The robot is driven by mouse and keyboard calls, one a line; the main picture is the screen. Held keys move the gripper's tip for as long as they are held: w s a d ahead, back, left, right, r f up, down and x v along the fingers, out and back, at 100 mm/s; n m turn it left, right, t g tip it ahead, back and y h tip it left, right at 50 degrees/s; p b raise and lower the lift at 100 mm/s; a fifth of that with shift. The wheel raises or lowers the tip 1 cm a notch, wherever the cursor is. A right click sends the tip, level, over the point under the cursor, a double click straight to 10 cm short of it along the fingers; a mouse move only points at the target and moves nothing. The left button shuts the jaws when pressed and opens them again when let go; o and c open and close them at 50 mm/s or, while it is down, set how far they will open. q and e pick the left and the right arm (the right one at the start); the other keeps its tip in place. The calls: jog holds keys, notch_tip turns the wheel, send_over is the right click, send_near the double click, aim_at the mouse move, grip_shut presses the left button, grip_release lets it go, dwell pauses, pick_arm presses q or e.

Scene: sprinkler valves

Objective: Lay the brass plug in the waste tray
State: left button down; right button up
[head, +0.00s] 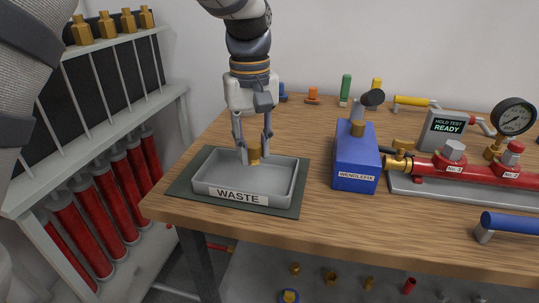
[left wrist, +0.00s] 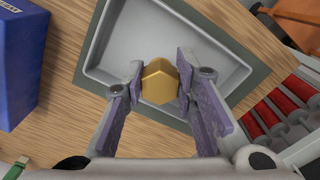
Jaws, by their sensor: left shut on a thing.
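The brass plug (head: 255,152) is a small gold hexagonal piece between the fingertips of my left gripper (head: 254,150). The left wrist view shows the plug (left wrist: 159,82) from above, with the left gripper (left wrist: 160,84) shut on its two sides. The grey waste tray (head: 238,197), labelled WASTE, lies on a dark green mat on the bench. The plug is over the tray, inside its outline in both views. I cannot tell whether it touches the tray floor. The tray (left wrist: 100,45) looks empty otherwise. My right gripper is not in view.
A blue box (head: 356,165) stands right of the tray. Further right is a red pipe assembly (head: 475,170) with a pressure gauge (head: 514,117) and a HOLD TEST READY display (head: 446,127). A rack (head: 100,130) with red cylinders stands left of the wooden bench (head: 300,238).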

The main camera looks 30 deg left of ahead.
pick_arm(q)
jog(key=f, duration=0.1)
jog(key=a+f, duration=0.1)
jog(key=f, duration=0.1)
jog(key=a+f, duration=0.1)
jog(key=f, duration=0.1)
jog(key=shift+w+f, duration=0.15)
jog(key=shift+w, duration=0.2)
jog(key=shift+f, duration=0.15)
jog(key=c, duration=1.3)
grip_release()
notch_tip(320, 180, up, 12)
jog(key=shift+s+r, duration=0.1)
